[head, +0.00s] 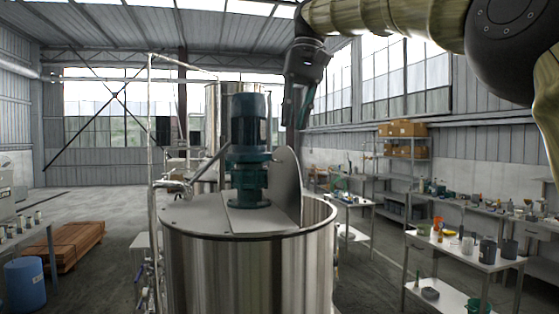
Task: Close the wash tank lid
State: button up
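The wash tank (250,275) is a large shiny steel cylinder in the middle foreground of the head view. Its lid (289,185) is a grey half-disc plate that stands up nearly vertical, seen almost edge-on, so the right part of the tank top is open. A teal motor (249,125) stands on the fixed left part of the top, beside the lid. My gripper (297,122) hangs down from my arm just above the lid's upper edge. Whether it touches the lid, and how far its fingers are apart, I cannot tell.
A pipe frame (151,150) rises at the tank's left. Another steel tank (213,100) stands behind. Benches with tools and pots (465,245) line the right side.

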aim_at(285, 186)
jog(key=u, duration=0.05)
jog(key=i, duration=1.9)
jog(key=u, duration=0.15)
